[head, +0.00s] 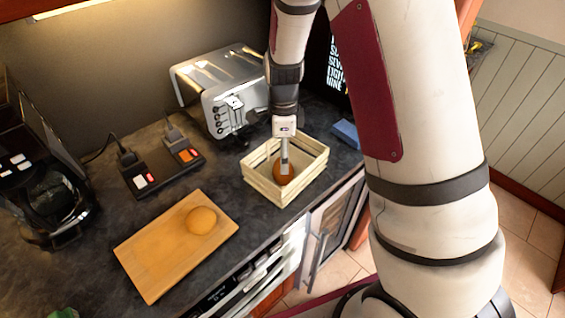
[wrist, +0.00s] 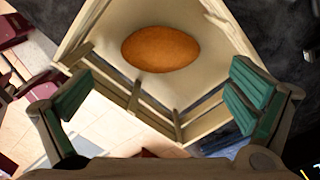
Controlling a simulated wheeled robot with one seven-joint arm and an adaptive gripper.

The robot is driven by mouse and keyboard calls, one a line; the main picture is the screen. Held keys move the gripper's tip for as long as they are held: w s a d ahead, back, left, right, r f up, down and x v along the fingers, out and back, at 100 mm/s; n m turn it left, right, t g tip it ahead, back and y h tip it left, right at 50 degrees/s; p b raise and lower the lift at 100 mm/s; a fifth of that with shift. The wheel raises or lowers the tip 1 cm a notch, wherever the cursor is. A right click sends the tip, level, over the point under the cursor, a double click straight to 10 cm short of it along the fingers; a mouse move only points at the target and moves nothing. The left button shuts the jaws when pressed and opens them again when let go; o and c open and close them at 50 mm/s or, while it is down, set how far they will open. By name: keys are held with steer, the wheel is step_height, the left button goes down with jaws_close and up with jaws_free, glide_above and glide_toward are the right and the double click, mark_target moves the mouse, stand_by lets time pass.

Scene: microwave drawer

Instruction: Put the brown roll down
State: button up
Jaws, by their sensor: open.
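The brown roll (wrist: 160,49) lies on the floor of a pale wooden crate in the wrist view. In the head view the roll (head: 284,177) shows inside the crate (head: 262,190), partly hidden by my gripper. My gripper (head: 284,165) points down over the crate. In the wrist view my gripper (wrist: 155,105) has its two green-padded fingers wide apart, with nothing between the pads. The roll shows beyond the fingers, apart from both.
A wooden board (head: 160,255) with a round golden bun (head: 202,220) lies to the left. A silver toaster (head: 225,90) stands behind the crate. A black device (head: 160,168), a coffee maker (head: 45,170) and a blue block (head: 346,132) are also on the dark counter.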

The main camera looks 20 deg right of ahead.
steer(key=s+r+n+t+y, duration=0.1)
steer(key=s+r+n, duration=0.35)
steer(key=r, duration=0.55)
steer(key=s+r+n+t, duration=0.1)
steer(key=s+r+n, duration=0.35)
steer(key=r, duration=0.55)
steer(key=s+r+n+t+h, duration=0.1)
steer(key=s+r+n+t, duration=0.2)
steer(key=s+n, duration=0.9)
step_height(320, 180, up, 3)
steer(key=shift+s+r+n+t, duration=0.15)
steer(key=shift+s+n+t, duration=0.15)
steer(key=shift+s, duration=0.4)
